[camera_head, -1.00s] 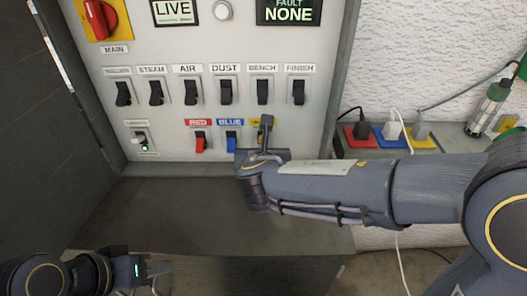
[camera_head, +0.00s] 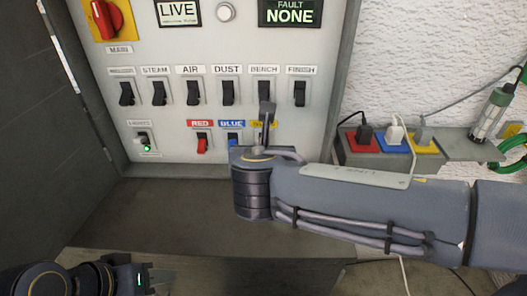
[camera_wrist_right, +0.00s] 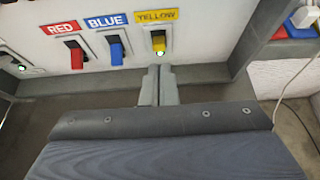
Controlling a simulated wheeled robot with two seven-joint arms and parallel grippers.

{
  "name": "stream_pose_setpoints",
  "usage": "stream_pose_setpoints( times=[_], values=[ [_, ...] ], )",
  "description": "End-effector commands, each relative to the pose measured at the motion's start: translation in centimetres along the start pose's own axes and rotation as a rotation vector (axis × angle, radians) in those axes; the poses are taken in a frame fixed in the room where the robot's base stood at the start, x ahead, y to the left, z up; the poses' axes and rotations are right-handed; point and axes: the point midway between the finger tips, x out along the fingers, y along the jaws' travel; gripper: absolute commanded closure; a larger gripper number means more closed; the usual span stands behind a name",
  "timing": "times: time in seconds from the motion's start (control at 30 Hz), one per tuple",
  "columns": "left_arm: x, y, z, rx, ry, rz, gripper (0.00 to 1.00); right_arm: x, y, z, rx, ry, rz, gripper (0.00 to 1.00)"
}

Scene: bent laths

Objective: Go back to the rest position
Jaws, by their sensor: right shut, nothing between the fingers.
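My right gripper (camera_head: 267,112) is raised in front of the switch panel (camera_head: 170,160), seen from behind. Its fingers are together with nothing between them, as the right wrist view also shows (camera_wrist_right: 159,84). They point at the yellow switch (camera_wrist_right: 158,41), with a visible gap below it. A small light glows at that switch's lower end. In the head view my right gripper mostly hides this switch. My left gripper (camera_head: 150,280) is low at the bottom left, away from the panel and partly cut off by the picture edge; its finger opening is unclear.
The red switch (camera_head: 202,144) and blue switch (camera_head: 232,139) are left of the yellow one. A row of black switches (camera_head: 194,92) is above. Plugs and cables on coloured sockets (camera_head: 392,142) stand right of the panel. A dark door (camera_head: 45,120) is at left.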

Motion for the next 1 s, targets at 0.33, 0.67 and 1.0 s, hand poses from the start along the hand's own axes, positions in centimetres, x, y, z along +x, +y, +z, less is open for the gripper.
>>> stream_pose_setpoints(
  times=[0.33,0.67,1.0],
  values=[
    [0.0,0.0,0.0,0.0,0.0,0.0,0.64,0.1,-1.1,-0.2,0.051,0.017,-0.013,1.0],
    [0.0,0.0,0.0,0.0,0.0,0.0,0.64,-2.6,-18.5,-9.2,1.278,0.332,-0.363,1.0],
    [0.0,0.0,0.0,0.0,0.0,0.0,0.64,-11.5,-22.5,-20.0,2.944,0.42,-0.888,1.0]
  ],
)
